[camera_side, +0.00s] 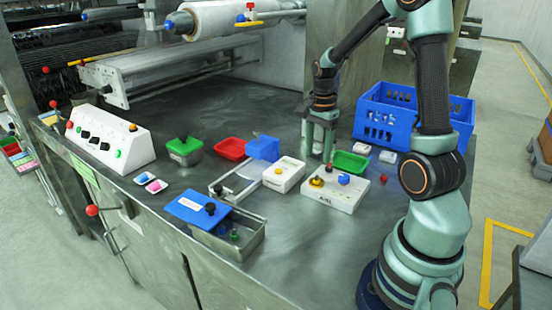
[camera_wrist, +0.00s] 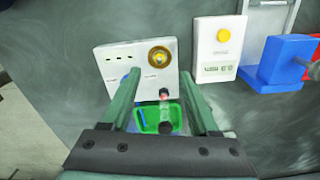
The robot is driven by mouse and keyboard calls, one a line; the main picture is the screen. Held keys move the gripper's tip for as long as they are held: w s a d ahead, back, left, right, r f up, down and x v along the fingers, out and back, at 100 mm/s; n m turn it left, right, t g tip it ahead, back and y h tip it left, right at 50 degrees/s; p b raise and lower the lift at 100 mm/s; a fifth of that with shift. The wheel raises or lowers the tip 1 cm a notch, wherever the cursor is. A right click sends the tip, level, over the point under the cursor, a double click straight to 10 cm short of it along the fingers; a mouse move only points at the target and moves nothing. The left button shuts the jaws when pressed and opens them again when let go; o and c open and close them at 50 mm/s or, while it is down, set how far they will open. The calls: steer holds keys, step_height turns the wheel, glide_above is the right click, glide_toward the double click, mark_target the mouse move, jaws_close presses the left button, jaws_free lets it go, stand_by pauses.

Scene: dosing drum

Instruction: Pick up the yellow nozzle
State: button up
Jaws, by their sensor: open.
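The yellow nozzle (camera_side: 316,181) stands on a white block (camera_side: 345,197) on the steel table, in front of my gripper in the side view. My gripper (camera_side: 319,150) points down, behind the block in the side view. Its two fingers (camera_wrist: 159,80) are apart, with nothing clasped between them.
A white box with a yellow button (camera_side: 284,176) is left of the block. A green tray (camera_side: 350,161) and a blue crate (camera_side: 380,121) stand behind and to the right. A blue block (camera_side: 262,148) and a red tray (camera_side: 230,149) are farther left.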

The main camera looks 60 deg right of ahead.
mark_target(317, 180)
steer(key=shift+d+f, duration=0.1)
steer(key=shift+f, duration=3.8)
jaws_close()
